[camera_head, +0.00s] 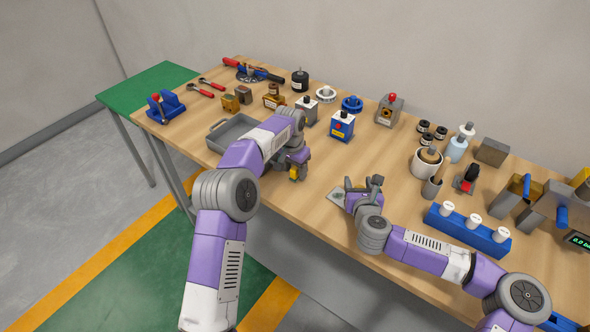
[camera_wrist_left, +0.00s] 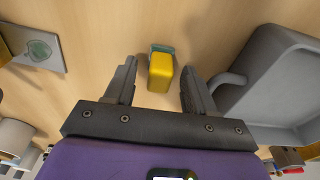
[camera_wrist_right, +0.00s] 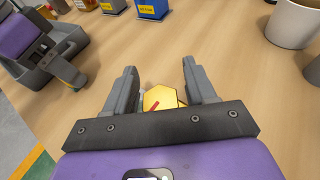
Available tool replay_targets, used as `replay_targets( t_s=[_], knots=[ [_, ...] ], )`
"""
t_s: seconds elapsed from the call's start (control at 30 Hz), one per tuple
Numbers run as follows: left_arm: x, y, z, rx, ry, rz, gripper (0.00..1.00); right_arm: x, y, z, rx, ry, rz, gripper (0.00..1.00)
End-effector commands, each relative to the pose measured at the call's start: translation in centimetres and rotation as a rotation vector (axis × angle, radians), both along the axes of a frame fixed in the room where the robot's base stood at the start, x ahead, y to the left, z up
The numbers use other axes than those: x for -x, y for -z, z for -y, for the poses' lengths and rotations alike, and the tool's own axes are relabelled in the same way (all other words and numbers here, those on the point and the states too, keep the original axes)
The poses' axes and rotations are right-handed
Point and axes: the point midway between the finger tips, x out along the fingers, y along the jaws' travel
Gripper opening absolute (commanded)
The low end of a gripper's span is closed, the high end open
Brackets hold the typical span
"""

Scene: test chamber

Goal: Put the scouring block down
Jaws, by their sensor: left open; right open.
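The scouring block is yellow with a dark green end. In the left wrist view the scouring block (camera_wrist_left: 161,72) sits between the spread fingers of my left gripper (camera_wrist_left: 158,78), with gaps on both sides. In the head view the block (camera_head: 294,174) is a small yellow patch by my left gripper (camera_head: 292,166), close over the front of the table; I cannot tell its exact contact with the wood. My right gripper (camera_head: 362,188) is open, low over the table to the right. In the right wrist view a yellow faceted piece (camera_wrist_right: 158,98) with a red mark shows between its fingers, partly hidden.
A grey tray (camera_head: 221,142) lies left of my left gripper. A pale plate with a greenish mark (camera_head: 338,195) lies by my right gripper. A blue rack with white-topped pieces (camera_head: 467,230) stands to the right. Bare wood lies between the two grippers.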

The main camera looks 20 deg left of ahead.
Motion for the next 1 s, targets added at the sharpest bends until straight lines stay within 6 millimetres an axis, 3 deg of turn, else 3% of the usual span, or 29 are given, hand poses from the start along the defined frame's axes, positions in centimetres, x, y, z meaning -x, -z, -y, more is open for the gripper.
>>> replay_targets(
  t_s=[0.5,0.7,1.0],
  knots=[
    [1.1,-9.9,-0.3,0.000,0.000,0.003,0.55,0.0,0.0,0.0,0.000,0.000,0.000,0.55],
    [1.3,-11.6,-0.4,0.000,0.001,0.001,0.55,0.0,0.0,0.0,0.000,0.000,0.000,0.55],
    [1.4,-11.7,-0.4,0.000,0.001,0.000,0.55,0.0,0.0,0.0,0.000,0.000,0.000,0.55]
  ],
)
